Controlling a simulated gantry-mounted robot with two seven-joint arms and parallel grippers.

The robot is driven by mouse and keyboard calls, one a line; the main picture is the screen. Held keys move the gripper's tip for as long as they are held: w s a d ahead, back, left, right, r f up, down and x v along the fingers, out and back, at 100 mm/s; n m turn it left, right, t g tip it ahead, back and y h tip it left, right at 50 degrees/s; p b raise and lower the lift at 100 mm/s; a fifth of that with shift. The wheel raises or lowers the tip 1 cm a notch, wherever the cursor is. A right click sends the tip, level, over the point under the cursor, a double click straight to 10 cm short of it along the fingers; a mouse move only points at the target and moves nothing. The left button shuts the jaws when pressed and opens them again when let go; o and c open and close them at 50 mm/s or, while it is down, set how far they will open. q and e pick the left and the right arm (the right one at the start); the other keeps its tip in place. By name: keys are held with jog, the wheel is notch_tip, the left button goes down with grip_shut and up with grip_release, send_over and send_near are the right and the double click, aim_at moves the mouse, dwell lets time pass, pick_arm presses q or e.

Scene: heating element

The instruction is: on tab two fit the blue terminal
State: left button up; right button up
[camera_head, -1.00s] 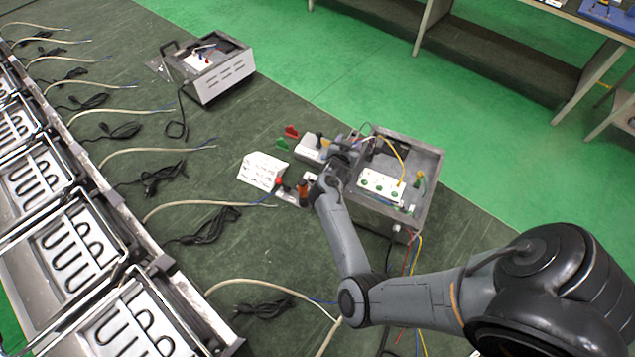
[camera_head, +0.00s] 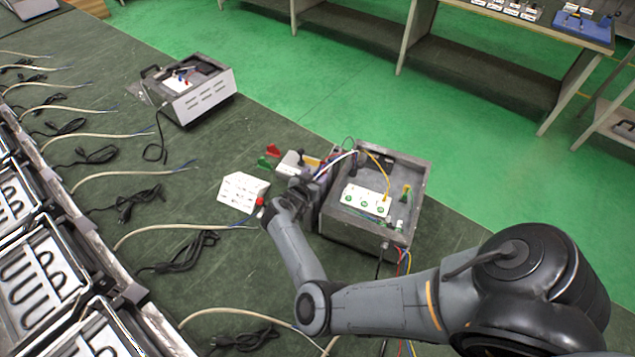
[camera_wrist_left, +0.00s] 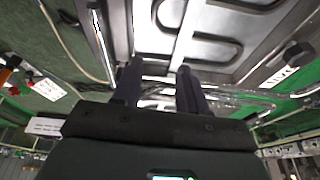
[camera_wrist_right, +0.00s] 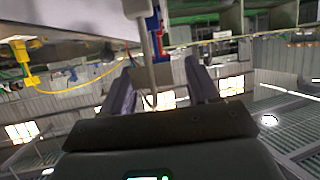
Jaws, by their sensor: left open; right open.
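The open grey box (camera_head: 418,165) holds a white block (camera_head: 365,200) with three green-ringed spots. A yellow wire (camera_head: 378,160) runs to it. My right gripper (camera_head: 318,186) is at the box's left side; it is open in the right wrist view (camera_wrist_right: 163,85). There, a blue terminal (camera_wrist_right: 156,35) beside a pale cable (camera_wrist_right: 146,60) appears between and beyond the fingers; I cannot tell whether they touch. A yellow terminal (camera_wrist_right: 22,55) shows at the left. Tab two cannot be told apart clearly. My left gripper (camera_wrist_left: 160,80) is open and empty over a metal heating-element tray (camera_wrist_left: 155,45).
A white label card (camera_head: 243,193) and red and green clips (camera_head: 268,157) lie left of the box. A second grey box (camera_head: 190,90) stands farther back. Cables lie along the left, beside the element trays (camera_head: 40,270).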

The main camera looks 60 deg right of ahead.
jog(key=shift+a, duration=0.15)
jog(key=shift+c, duration=0.4)
grip_shut()
jog(key=shift+r, duration=0.1)
